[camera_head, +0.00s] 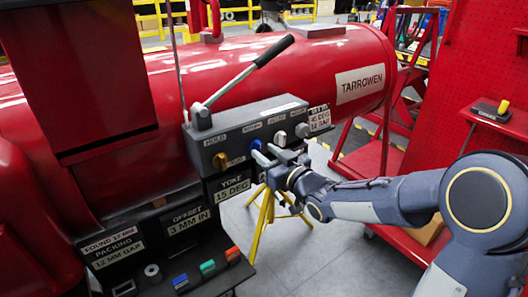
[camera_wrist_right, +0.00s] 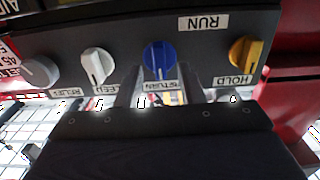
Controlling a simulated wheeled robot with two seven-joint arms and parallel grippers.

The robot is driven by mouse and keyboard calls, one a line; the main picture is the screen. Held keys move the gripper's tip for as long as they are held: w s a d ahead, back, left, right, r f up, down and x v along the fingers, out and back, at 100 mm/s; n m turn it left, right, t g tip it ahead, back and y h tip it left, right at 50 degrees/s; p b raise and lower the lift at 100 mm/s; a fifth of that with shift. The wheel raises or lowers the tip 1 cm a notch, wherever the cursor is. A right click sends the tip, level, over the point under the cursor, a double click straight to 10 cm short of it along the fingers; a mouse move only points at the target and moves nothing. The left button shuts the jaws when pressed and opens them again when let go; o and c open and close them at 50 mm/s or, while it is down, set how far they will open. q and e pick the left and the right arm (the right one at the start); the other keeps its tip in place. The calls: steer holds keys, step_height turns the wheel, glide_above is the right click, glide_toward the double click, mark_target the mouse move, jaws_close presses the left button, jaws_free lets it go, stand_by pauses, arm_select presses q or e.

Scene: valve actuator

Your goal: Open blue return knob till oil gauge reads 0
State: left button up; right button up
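The blue return knob (camera_head: 255,145) is on the front of a grey control box (camera_head: 205,147) on the red tank. In the right wrist view, which is upside down, the blue knob (camera_wrist_right: 160,56) has a pale pointer mark and a RETURN label beside it. My right gripper (camera_head: 265,154) is at the box front by the blue knob. In the wrist view its two fingers (camera_wrist_right: 160,80) are apart, one on each side of the knob's lower part; I cannot tell whether they touch it. No oil gauge can be made out. My left gripper is not in view.
A yellow hold knob (camera_head: 220,160) and a white knob (camera_head: 280,138) flank the blue one, with a grey knob (camera_wrist_right: 40,71) beyond. A long black-handled lever (camera_head: 270,52) rises from the box. Below is a tray with coloured blocks (camera_head: 208,268). A yellow stand (camera_head: 262,215) is below the gripper.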

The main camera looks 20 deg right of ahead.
steer(key=shift+w+a, duration=0.25)
steer(key=shift+w, duration=0.45)
jaws_close()
